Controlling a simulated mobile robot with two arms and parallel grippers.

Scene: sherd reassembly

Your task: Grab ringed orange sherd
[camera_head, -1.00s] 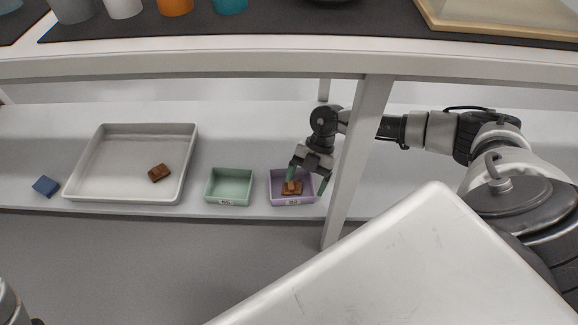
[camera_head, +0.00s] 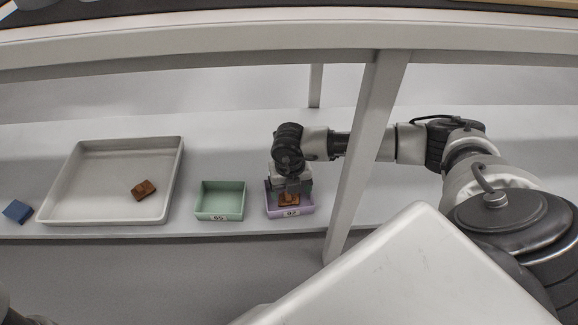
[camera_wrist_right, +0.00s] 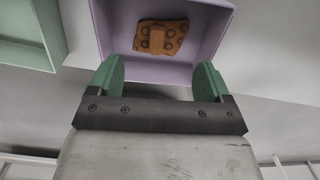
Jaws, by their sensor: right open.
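The ringed orange sherd (camera_head: 289,199) lies in the purple bin (camera_head: 273,212). In the right wrist view the sherd (camera_wrist_right: 161,37) shows dark ring marks on its face and lies flat on the floor of the purple bin (camera_wrist_right: 222,28). My right gripper (camera_wrist_right: 161,76) is open and empty, its green fingers apart at the bin's near side, with the sherd beyond the tips and between their lines. In the head view my right gripper (camera_head: 290,190) is over the bin and hides part of it. My left gripper is not in view.
A green bin (camera_head: 220,214) stands just left of the purple one. A large pale tray (camera_head: 75,218) holds another brown-orange sherd (camera_head: 144,189). A blue block (camera_head: 17,211) lies left of the tray. A table leg (camera_head: 362,150) stands right of the purple bin; the upper tabletop (camera_head: 200,40) is above.

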